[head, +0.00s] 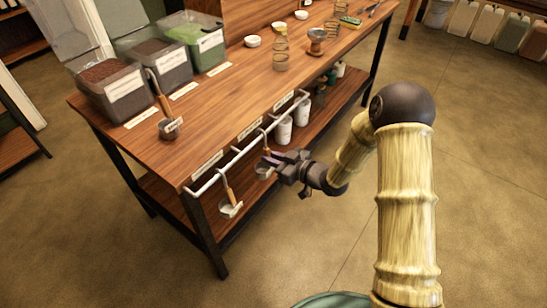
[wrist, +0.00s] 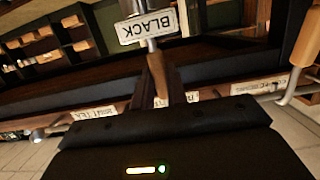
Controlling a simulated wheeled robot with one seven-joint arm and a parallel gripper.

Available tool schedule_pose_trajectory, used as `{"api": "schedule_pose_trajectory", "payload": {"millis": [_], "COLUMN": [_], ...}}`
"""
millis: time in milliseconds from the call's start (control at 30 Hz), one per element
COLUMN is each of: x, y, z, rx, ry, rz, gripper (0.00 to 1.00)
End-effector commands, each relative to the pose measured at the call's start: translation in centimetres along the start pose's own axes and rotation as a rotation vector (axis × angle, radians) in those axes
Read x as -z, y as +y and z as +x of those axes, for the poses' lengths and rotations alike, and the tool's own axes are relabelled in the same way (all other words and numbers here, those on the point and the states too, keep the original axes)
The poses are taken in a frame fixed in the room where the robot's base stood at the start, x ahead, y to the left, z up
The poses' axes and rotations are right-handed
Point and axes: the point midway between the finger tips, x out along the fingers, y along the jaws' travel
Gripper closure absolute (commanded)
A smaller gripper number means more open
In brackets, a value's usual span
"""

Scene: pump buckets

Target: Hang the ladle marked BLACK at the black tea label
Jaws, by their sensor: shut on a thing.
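The ladle marked BLACK (wrist: 158,62) is between the fingers of my gripper (wrist: 158,88) in the wrist view, shut on its brown handle. Its white BLACK tag (wrist: 147,27) appears upside down there. In the head view my gripper (head: 272,160) is at the table's front rail (head: 238,158), with the ladle's grey bowl (head: 262,171) just below and left of the fingers. White labels line the table edge; one (head: 207,164) is at the left and another (head: 250,129) is above my gripper. I cannot read which is the black tea label, nor tell whether the ladle touches a hook.
Another ladle (head: 229,205) hangs from the rail to the left, close to my gripper. A third ladle (head: 168,124) lies on the wooden table (head: 225,100) by the tea bins (head: 115,92). The floor in front is clear.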

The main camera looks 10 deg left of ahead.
Motion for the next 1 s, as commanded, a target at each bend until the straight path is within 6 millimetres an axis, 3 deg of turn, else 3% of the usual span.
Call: {"api": "schedule_pose_trajectory", "payload": {"millis": [467,500,600,1000], "x": [-0.60,-0.60,-0.60,-0.60], "y": [0.01,0.00,-0.02,0.01], "z": [0.12,0.13,0.15,-0.44], "rx": [0.000,0.000,0.000,-0.001], "ry": [0.001,0.001,0.001,0.000], "rz": [-0.001,-0.001,-0.001,0.000], "gripper": [1.00,0.78,0.60,0.60]}}
